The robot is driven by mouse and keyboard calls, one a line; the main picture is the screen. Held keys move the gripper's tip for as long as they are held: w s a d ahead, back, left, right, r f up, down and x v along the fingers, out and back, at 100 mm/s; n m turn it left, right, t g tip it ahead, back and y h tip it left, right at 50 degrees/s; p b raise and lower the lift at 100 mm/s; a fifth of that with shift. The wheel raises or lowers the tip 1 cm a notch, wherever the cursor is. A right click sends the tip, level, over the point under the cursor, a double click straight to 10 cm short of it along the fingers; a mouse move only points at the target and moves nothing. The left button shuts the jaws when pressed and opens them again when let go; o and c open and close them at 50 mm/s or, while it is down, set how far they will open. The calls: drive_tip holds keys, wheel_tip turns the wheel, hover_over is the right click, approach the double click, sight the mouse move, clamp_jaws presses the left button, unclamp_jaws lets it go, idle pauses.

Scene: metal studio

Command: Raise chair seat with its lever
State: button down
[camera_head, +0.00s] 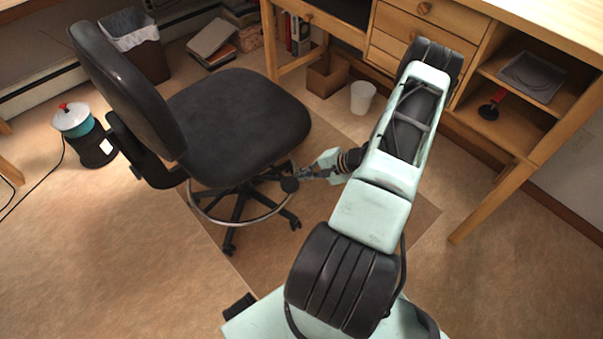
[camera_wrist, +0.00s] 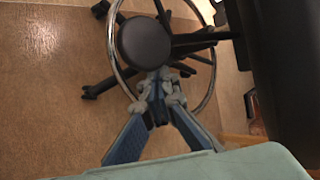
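The black office chair has its seat (camera_head: 240,120) and tall backrest (camera_head: 122,85) at the left of the head view. A round black paddle (camera_head: 290,184), which looks like the end of the seat lever, sits below the seat's right edge. It shows as a dark disc (camera_wrist: 145,43) in the wrist view. My gripper (camera_head: 303,174) reaches in from the right beside the paddle. In the wrist view its fingers (camera_wrist: 157,80) converge, with their tips close together at the disc's lower edge. I cannot tell whether they touch it. The lever's stem is partly hidden.
The chair's chrome foot ring (camera_head: 240,222) and black legs lie below the paddle. A wooden desk (camera_head: 480,60) stands behind my arm, with a white cup (camera_head: 362,97) on the floor by it. Open floor (camera_head: 130,270) lies at the front left.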

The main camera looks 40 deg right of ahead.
wheel_tip(320, 180, up, 3)
drive_tip(key=shift+r, duration=0.15)
idle(0.3)
drive_tip(key=shift+a, duration=0.1)
drive_tip(key=s+d+r, duration=0.3)
drive_tip(key=d+r, duration=0.3)
drive_tip(key=d, duration=0.1)
drive_tip(key=shift+s+d+r, duration=0.2)
drive_tip(key=shift+d+r, duration=0.05)
drive_tip(key=shift+d, duration=0.05)
idle(0.8)
